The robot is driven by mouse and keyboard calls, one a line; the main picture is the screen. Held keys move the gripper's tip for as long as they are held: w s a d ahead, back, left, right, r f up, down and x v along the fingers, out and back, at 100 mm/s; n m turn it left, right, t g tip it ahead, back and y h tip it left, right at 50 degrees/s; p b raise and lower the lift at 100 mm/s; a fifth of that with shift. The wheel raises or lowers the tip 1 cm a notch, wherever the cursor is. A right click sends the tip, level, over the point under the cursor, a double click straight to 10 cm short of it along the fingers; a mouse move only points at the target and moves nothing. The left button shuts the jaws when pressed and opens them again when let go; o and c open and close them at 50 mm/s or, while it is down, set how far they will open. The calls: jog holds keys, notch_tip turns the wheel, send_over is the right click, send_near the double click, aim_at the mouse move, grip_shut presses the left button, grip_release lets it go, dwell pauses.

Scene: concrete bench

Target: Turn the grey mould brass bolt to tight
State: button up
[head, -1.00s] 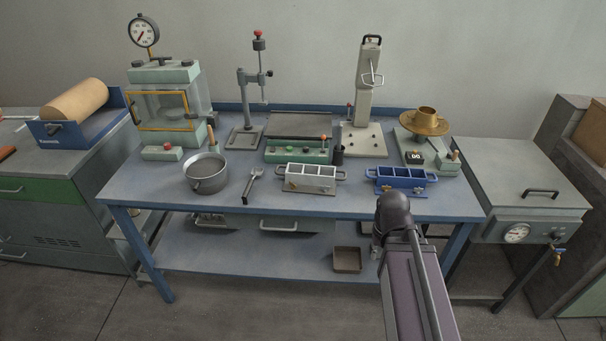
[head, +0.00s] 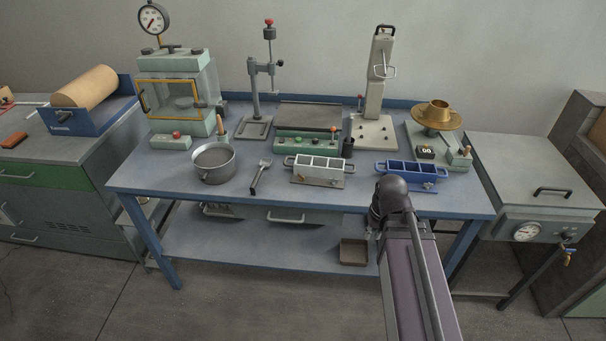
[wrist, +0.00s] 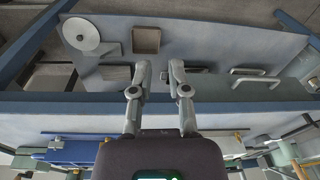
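The grey mould (head: 318,166), a pale metal block with several compartments and a handle at each end, sits near the bench's front edge.
A metal pot (head: 213,176) stands left of the wrench. Behind the grey mould is a green control box (head: 305,143). A small brown tray (head: 353,252) lies on the lower shelf. The bench's blue front edge (head: 230,201) lies between my gripper and the bench top.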

jog(key=w+a+r+n+t+y+p, duration=0.2)
jog(key=w+a+r+n, duration=0.2)
jog(key=w+a, duration=0.3)
jog(key=w+a+r+n+t+y+p, duration=0.2)
jog(key=w+a+r+n+t+y, duration=0.1)
jog(key=w+a+r, duration=0.2)
jog(key=w+a, duration=0.2)
jog(key=w, duration=0.2)
jog(key=shift+w+r+n+y, duration=0.3)
jog(key=shift+w+r+n, duration=0.05)
jog(key=shift+n, duration=0.05)
jog(key=shift+a+f, duration=0.1)
jog(key=shift+a, duration=0.05)
jog(key=b, duration=1)
send_near(301, 177)
jog(key=x, duration=0.8)
jog(key=shift+w, duration=0.25)
